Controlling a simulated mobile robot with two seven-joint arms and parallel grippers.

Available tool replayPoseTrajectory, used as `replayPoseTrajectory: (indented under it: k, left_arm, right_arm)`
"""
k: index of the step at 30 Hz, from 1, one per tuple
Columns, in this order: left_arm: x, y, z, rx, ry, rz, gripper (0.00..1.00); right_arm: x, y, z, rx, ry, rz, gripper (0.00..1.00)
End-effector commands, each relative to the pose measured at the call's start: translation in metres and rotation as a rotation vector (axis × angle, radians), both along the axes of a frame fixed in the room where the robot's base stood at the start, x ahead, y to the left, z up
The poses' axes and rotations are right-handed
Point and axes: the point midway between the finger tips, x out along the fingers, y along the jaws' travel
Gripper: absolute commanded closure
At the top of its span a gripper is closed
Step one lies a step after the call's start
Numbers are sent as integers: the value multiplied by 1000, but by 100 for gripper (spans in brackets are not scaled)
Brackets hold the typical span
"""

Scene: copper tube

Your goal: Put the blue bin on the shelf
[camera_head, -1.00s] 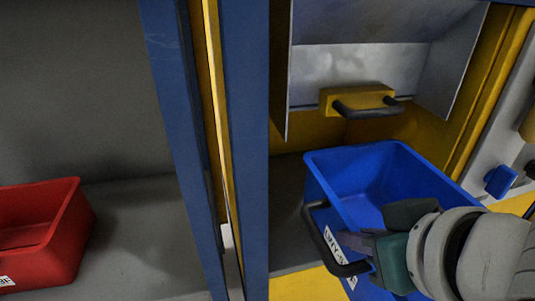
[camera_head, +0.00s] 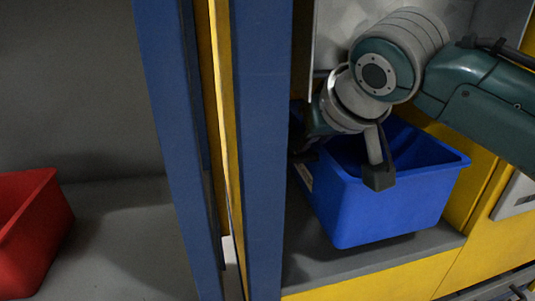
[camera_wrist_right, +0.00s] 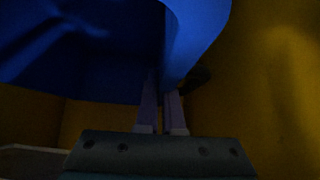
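The blue bin (camera_head: 395,205) is in the right bay, over the grey shelf surface (camera_head: 330,262). It is turned at an angle, and I cannot tell whether its base fully touches the shelf. In the right wrist view the bin (camera_wrist_right: 75,60) fills the upper left. My right gripper (camera_head: 303,150) is at the bin's left side, mostly hidden behind my wrist. In the right wrist view the fingers of the right gripper (camera_wrist_right: 163,95) are close together at the bin's edge, beside its dark handle (camera_wrist_right: 195,78). They appear shut on it. My left gripper is not in view.
A blue upright post (camera_head: 262,150) stands just left of the bin and separates the bays. A red bin (camera_head: 30,230) sits on the shelf in the left bay. The yellow shelf front (camera_head: 385,282) runs along the bottom right. Grey shelf is free right of the red bin.

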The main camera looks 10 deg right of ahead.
Motion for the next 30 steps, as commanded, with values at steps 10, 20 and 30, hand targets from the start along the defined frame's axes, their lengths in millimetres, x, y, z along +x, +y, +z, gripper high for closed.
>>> replayPoseTrajectory:
  k: [10,20,30]
  left_arm:
    - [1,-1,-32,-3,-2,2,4]
    - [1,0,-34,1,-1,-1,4]
    - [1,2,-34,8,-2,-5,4]
  right_arm:
    - [9,0,-30,-1,-3,1,100]
    - [8,0,-34,-1,-3,2,100]
    - [8,0,-35,0,0,1,65]
